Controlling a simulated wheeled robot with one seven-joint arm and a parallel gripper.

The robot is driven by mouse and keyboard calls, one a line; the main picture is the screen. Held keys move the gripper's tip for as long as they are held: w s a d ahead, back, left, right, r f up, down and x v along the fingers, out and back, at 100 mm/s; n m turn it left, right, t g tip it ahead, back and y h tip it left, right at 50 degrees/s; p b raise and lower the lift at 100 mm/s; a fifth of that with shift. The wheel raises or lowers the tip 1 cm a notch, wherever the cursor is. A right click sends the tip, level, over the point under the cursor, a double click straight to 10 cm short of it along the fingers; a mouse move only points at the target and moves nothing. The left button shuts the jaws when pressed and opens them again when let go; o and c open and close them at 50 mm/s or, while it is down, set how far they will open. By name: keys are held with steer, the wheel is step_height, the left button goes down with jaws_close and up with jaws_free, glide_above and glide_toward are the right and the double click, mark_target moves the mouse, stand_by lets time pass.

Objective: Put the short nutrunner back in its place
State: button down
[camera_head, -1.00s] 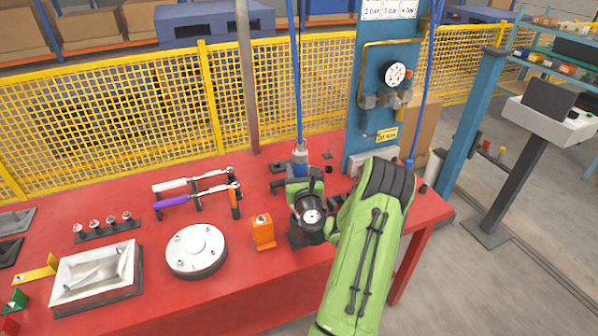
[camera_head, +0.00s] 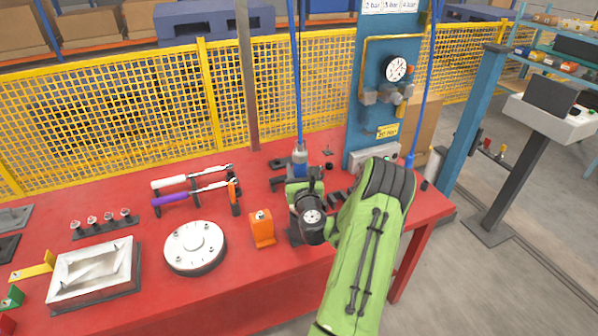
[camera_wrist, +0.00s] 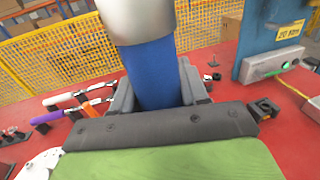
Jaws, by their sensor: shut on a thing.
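The short nutrunner (camera_head: 300,157), with a silver body and a blue grip, hangs on a blue hose over the back of the red table. My gripper (camera_head: 304,184) is shut around it. In the wrist view my gripper (camera_wrist: 157,98) has a grey jaw on each side of the blue grip of the nutrunner (camera_wrist: 152,70), which stands nearly upright. Its lower end is hidden by my gripper, so I cannot tell whether it touches anything. A black holder (camera_head: 279,163) sits just left of the nutrunner. A second blue-hosed tool (camera_head: 409,160) shows beyond my arm, partly hidden.
An orange block (camera_head: 262,228), a round white flange (camera_head: 195,246) and two torque wrenches on a rack (camera_head: 193,191) stand to the left. A blue panel with a gauge (camera_head: 396,69) rises behind right. A black block (camera_wrist: 264,108) lies right of my gripper. Yellow mesh fencing (camera_head: 110,115) runs behind.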

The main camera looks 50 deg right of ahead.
steer(key=shift+f+b, duration=1.15)
steer(key=shift+f, duration=0.05)
steer(key=c, duration=0.6)
jaws_free()
steer(key=shift+o, duration=0.6)
steer(key=shift+f, duration=0.15)
steer(key=shift+s+a, duration=0.1)
steer(key=shift+s, duration=0.05)
